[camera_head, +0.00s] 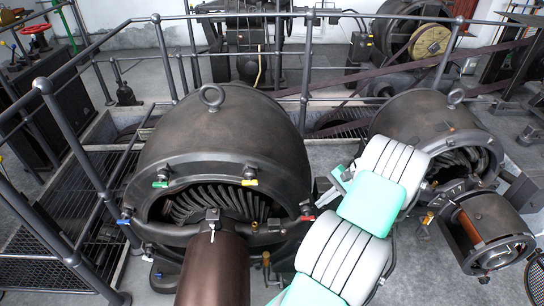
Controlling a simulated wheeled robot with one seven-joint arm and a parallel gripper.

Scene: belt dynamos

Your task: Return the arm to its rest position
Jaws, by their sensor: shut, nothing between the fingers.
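My arm (373,204), in white-grey and teal segments, rises from the bottom centre and leans up and to the right. It stands in front of the gap between two dark dynamos. Its upper segment overlaps the left side of the smaller dynamo.
A large dark dynamo (222,135) fills the centre left, with a brown cylinder (213,270) in front. A smaller dynamo (421,112) stands right, close to my arm. Metal railings (165,60) run left and behind. Belts and machines stand farther back.

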